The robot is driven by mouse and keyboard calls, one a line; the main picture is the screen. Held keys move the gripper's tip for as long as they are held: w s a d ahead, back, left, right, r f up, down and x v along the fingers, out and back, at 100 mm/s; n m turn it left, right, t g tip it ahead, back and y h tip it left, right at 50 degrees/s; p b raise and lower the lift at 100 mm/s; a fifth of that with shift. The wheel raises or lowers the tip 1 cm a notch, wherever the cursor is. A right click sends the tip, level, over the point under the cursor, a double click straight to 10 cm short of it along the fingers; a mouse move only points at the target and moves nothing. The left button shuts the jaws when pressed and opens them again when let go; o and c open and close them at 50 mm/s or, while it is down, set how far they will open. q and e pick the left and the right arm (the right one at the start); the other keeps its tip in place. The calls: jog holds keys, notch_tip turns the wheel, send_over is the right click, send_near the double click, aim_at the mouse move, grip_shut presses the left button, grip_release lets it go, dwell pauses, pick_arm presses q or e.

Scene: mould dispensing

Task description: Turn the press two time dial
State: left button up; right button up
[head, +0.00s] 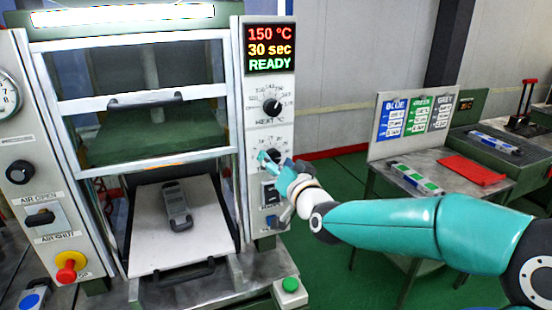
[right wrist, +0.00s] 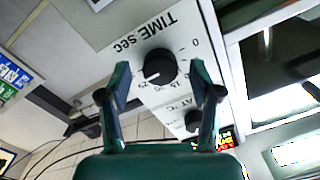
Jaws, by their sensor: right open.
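The black time dial (right wrist: 158,64) sits on a white panel marked "TIME, sec" in the right wrist view, with a white pointer line on its knob. My right gripper (right wrist: 161,80) is open, with one finger on each side of the dial and gaps between fingers and knob. In the head view my right gripper (head: 271,161) is at the press's control column and partly covers the time dial. The press display (head: 269,48) above reads 150 °C, 30 sec and READY. My left gripper is not in view.
The heat dial (head: 271,107) is above the time dial. A grey mould (head: 177,205) with a handle lies on the press's pulled-out white plate (head: 150,245). A green button box (head: 290,291) is below the column. A side table (head: 362,163) with cards stands at right.

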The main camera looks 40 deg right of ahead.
jog(key=shift+w, duration=0.3)
jog(key=c, duration=1.1)
jog(key=shift+c, duration=0.2)
jog(key=shift+f+n, duration=0.1)
jog(key=shift+n, duration=0.2)
jog(key=shift+n+b, duration=0.6)
jog(key=shift+n, duration=1.9)
